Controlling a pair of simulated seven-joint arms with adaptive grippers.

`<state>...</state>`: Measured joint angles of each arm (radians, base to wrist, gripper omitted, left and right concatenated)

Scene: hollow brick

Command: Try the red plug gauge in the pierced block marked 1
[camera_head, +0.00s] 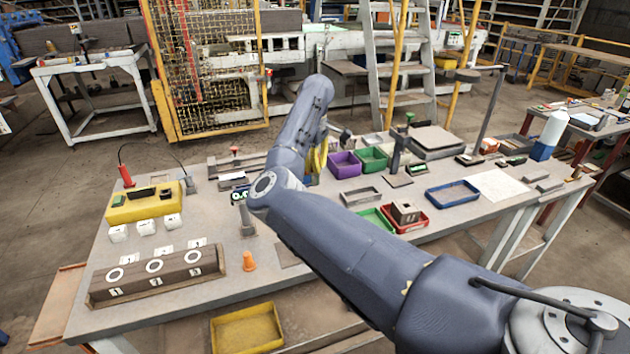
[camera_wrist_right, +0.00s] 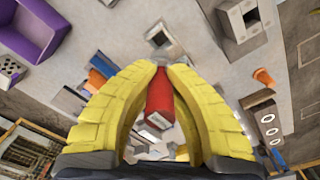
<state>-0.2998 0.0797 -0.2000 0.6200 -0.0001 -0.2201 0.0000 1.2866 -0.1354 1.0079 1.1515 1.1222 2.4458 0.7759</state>
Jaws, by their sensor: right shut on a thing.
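My right arm reaches across the table in the head view, and its yellow fingers (camera_head: 317,160) show only partly behind the arm. In the right wrist view my right gripper (camera_wrist_right: 166,68) is shut on the red plug gauge (camera_wrist_right: 158,103), a red bar with a pale end face. A long dark block (camera_head: 135,282) with three white-ringed round holes lies at the table's front left. It also shows at the right of the wrist view (camera_wrist_right: 267,117), apart from the gauge. My left gripper is not in view.
An orange cone (camera_head: 249,261) stands just right of the dark block. Several white cubes (camera_head: 146,227) and a yellow box (camera_head: 145,207) stand behind it. A red tray (camera_head: 424,222) holds a hollow brick (camera_head: 405,211). A grey block with square openings (camera_wrist_right: 240,24) shows in the wrist view.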

